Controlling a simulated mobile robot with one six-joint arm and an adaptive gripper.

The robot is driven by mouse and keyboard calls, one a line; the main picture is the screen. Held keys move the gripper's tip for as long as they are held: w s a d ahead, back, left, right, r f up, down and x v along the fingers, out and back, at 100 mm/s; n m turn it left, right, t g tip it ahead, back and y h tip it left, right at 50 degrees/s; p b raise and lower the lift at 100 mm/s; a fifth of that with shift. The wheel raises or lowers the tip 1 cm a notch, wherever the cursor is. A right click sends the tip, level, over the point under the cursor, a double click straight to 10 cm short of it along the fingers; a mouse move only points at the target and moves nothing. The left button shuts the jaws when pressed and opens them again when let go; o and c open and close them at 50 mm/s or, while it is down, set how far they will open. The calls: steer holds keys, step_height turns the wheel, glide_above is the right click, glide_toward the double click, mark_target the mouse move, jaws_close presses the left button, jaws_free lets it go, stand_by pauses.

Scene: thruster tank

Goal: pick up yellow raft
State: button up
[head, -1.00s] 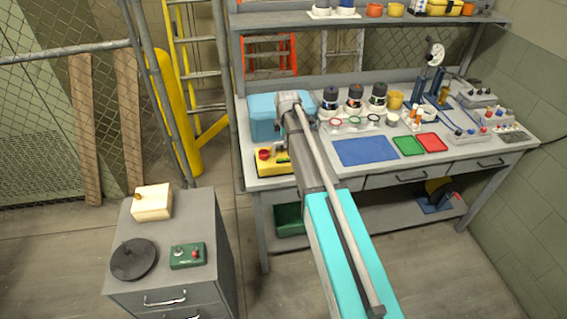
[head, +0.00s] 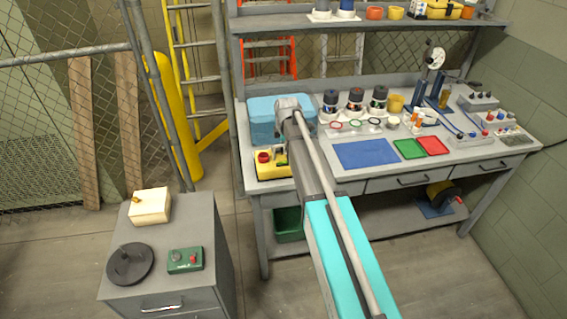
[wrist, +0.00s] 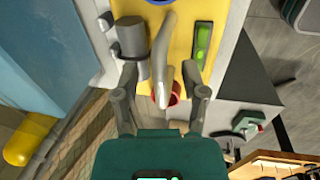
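The yellow raft (head: 262,172) lies at the left front of the workbench, partly hidden by my arm in the head view. A red knob shows on it. In the wrist view the raft (wrist: 182,50) is a flat yellow body with a grey cylinder, a grey upright piece, a red round part and a green strip. My gripper (wrist: 160,75) is open above the raft. Its two fingers stand apart, one on each side of the grey upright piece in the picture. I cannot tell whether they touch anything. In the head view my arm hides the gripper.
The blue tank (head: 263,118) stands just behind the raft. A blue mat (head: 366,153), a green tray (head: 409,149) and a red tray (head: 432,146) lie to the right on the workbench (head: 345,182). A grey cabinet (head: 205,225) stands at the left front, with floor between.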

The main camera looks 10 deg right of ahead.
jaws_close()
steer(key=shift+r, duration=0.1)
stand_by(0.4)
step_height(320, 180, up, 3)
steer(key=p, duration=0.3)
steer(key=s+d+r+p, duration=0.1)
steer(key=s+r+p, duration=0.8)
steer(key=s, duration=0.5)
steer(key=shift+d+r+p, duration=0.25)
steer(key=shift+r+p, duration=0.15)
steer(key=shift+p, duration=0.1)
